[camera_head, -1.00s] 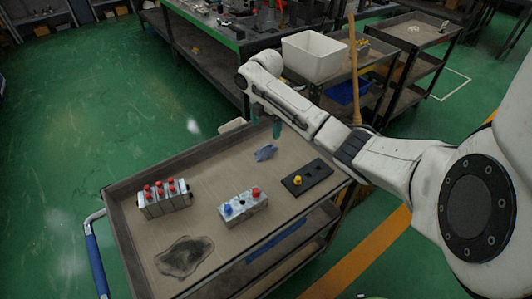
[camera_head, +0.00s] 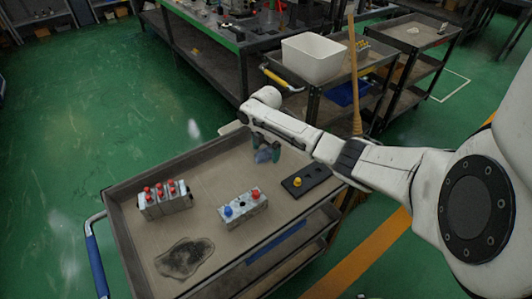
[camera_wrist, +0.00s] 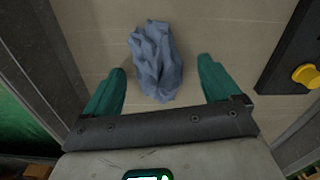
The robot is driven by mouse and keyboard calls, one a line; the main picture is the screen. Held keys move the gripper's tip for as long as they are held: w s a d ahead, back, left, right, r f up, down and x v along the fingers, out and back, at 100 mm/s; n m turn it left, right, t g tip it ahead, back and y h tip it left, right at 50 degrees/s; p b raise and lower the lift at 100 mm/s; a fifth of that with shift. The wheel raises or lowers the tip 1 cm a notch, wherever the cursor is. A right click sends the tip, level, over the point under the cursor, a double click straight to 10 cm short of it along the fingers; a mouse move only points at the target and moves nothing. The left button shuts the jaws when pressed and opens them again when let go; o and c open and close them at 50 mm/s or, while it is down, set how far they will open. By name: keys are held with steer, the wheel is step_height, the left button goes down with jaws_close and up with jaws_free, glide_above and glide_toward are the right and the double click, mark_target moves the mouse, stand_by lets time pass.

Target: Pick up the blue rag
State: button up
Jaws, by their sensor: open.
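The crumpled blue rag (camera_wrist: 155,60) lies on the cart top in the wrist view, ahead of and between my gripper's two green fingers. My gripper (camera_wrist: 160,80) is open and empty, and neither finger visibly touches the rag. In the head view the rag (camera_head: 265,156) shows small at the far side of the cart top, partly hidden by my gripper (camera_head: 265,149), which is right at it. How far the fingertips are above the cart top I cannot tell.
The cart top (camera_head: 205,180) has a raised rim. It also holds a block with red knobs (camera_head: 165,198), a block with a blue and a red knob (camera_head: 242,208), a black plate with a yellow knob (camera_head: 306,180), and a dark stain (camera_head: 185,257). A white bin (camera_head: 313,58) stands behind.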

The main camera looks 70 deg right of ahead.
mark_target(266, 148)
steer(key=shift+c, duration=0.4)
steer(key=c, duration=1.1)
steer(key=shift+o, duration=0.2)
steer(key=shift+r, duration=0.15)
steer(key=shift+r, duration=0.25)
step_height(266, 148, up, 2)
steer(key=shift+r, duration=0.25)
steer(key=s+a+r+p, duration=0.4)
steer(key=s+a+r, duration=0.3)
steer(key=s, duration=0.5)
steer(key=shift+r, duration=1.4)
